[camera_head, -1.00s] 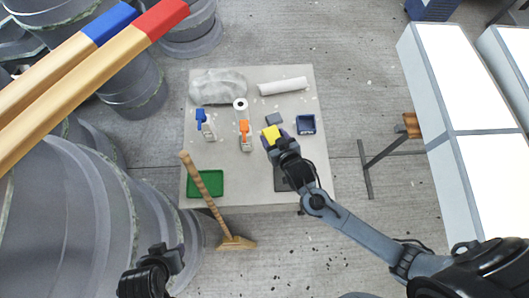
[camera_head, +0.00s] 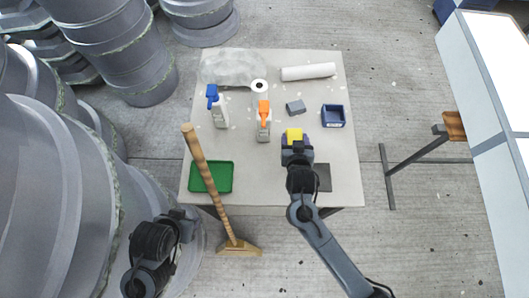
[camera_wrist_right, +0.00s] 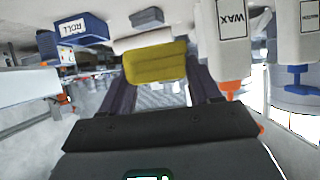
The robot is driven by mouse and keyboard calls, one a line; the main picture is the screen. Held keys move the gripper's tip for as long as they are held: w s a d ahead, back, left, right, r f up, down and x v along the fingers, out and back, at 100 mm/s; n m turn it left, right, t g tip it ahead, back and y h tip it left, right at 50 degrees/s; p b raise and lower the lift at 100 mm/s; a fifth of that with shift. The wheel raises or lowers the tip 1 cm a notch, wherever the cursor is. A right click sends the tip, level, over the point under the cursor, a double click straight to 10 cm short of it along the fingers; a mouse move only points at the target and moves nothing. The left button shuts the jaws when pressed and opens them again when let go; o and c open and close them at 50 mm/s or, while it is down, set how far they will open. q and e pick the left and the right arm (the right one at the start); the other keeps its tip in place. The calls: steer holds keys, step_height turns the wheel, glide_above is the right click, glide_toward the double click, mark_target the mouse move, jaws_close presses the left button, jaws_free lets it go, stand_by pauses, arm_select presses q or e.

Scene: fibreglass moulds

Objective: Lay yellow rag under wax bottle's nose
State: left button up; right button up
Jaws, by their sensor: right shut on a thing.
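My right gripper (camera_head: 297,143) is shut on the yellow rag (camera_head: 293,135), over the table to the right of the wax bottle. The rag also shows in the right wrist view (camera_wrist_right: 156,62), a folded yellow pad between the two dark fingers. The wax bottle (camera_head: 263,132) is a white spray bottle with an orange trigger head. In the right wrist view its WAX label (camera_wrist_right: 232,18) shows, with its orange head pointing down the picture. The rag is apart from the bottle's nose. My left gripper (camera_head: 180,222) is off the table's front left; its jaw opening is unclear.
On the table (camera_head: 345,150) are a blue-headed spray bottle (camera_head: 218,112), a green tray (camera_head: 226,178), a grey block (camera_head: 296,107), a blue box (camera_head: 333,116), a white roll (camera_head: 308,71) and a dark flat plate (camera_head: 323,178). A broom (camera_head: 208,185) leans at the front left.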

steer(key=b, duration=0.2)
glide_above(264, 156)
step_height(264, 156, down, 6)
steer(key=shift+a+f, duration=0.1)
steer(key=shift+f, duration=1.9)
steer(key=shift+b, duration=0.3)
steer(key=shift+f+b, duration=0.3)
steer(key=shift+f, duration=0.35)
steer(key=o, duration=1.1)
steer(key=shift+c, duration=0.2)
